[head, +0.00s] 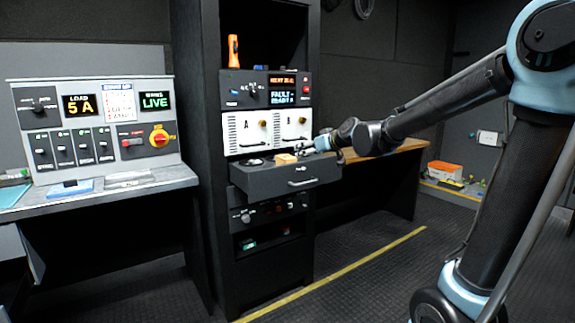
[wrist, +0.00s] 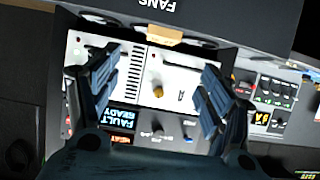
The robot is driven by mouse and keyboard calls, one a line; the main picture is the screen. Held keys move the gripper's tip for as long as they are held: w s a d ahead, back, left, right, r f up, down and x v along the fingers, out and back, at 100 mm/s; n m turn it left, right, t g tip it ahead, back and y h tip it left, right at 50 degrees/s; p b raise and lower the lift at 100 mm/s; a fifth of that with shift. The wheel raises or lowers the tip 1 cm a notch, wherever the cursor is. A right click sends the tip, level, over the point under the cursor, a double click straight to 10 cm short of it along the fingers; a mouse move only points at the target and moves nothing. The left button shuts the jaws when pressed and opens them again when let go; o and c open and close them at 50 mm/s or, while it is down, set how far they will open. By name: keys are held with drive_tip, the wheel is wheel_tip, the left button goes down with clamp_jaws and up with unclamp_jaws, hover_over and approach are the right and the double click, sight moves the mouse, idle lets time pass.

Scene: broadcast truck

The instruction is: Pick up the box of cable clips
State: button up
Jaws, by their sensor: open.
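A small tan box (head: 285,158) lies in the open drawer (head: 262,183) of the black rack. It may be the box of cable clips; no label on it can be read. In the wrist view a tan block (wrist: 165,31) shows at the upper middle, by the drawer front marked FANS (wrist: 190,10). My gripper (head: 323,143) is at the drawer's right side, to the right of the tan box and apart from it. In the wrist view my gripper (wrist: 160,60) has its fingers spread wide with nothing held between them.
A dark round item (head: 253,161) lies in the drawer, left of the tan box. A white panel (head: 252,131) and a display unit (head: 262,90) sit above the drawer. An orange tool (head: 233,50) stands higher up. A control desk (head: 120,186) is at left; open floor lies in front.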

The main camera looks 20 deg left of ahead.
approach(288, 157)
drive_tip(key=x, duration=0.3)
drive_tip(key=shift+w+a+f, duration=0.1)
drive_tip(key=shift+w+a, duration=0.15)
drive_tip(key=shift+a, duration=0.05)
drive_tip(key=shift+x, duration=2.9)
drive_tip(key=shift+s+f, duration=0.1)
drive_tip(key=shift+s, duration=0.05)
drive_tip(key=c, duration=1.2)
